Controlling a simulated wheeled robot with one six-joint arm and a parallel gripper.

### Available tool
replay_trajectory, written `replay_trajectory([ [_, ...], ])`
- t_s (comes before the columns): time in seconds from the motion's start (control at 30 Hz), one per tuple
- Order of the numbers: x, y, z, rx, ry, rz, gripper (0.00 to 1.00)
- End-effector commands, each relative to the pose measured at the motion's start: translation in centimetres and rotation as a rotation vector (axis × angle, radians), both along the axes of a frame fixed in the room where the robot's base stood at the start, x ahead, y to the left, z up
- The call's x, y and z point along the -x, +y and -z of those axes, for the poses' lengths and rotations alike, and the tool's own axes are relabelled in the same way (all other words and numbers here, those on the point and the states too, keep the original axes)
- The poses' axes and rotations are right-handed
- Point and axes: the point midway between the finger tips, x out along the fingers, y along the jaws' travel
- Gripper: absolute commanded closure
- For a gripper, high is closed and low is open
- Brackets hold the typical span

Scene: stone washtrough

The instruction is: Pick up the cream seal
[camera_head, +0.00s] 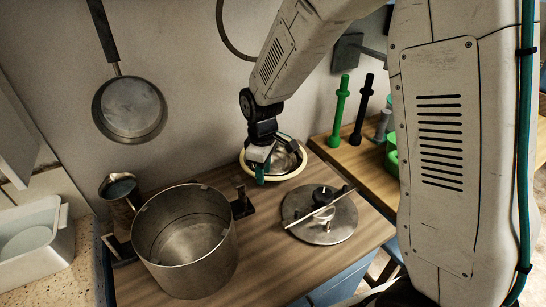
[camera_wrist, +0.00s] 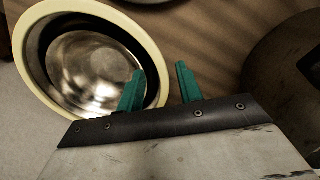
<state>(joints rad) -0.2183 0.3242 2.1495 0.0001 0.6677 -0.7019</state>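The cream seal (camera_head: 290,176) is a pale ring around the rim of a shiny metal bowl or lid at the back of the wooden counter, near the wall. In the wrist view the cream seal (camera_wrist: 20,45) fills the upper left. My gripper (camera_head: 260,181) is low at the near left side of the ring. In the wrist view my gripper (camera_wrist: 159,68) has its two green fingers apart, with the ring's right edge running between them. One finger overlaps the bowl's inside and the other is outside the rim. Contact cannot be told.
A large metal pot (camera_head: 165,268) stands left in front, with a metal jug (camera_head: 118,190) behind it. A round lid (camera_head: 325,228) with a bar handle lies to the right. A pan (camera_head: 130,108) hangs on the wall. Green (camera_head: 341,110) and black (camera_head: 361,110) pegs stand at the back right.

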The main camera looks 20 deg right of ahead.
Motion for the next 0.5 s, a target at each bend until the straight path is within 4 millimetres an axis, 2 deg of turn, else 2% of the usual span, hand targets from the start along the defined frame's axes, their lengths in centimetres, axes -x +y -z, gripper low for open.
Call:
replay_trajectory([
  [0.5, 0.01, 0.01, 0.46, 0.0, 0.0, 0.0, 0.64],
])
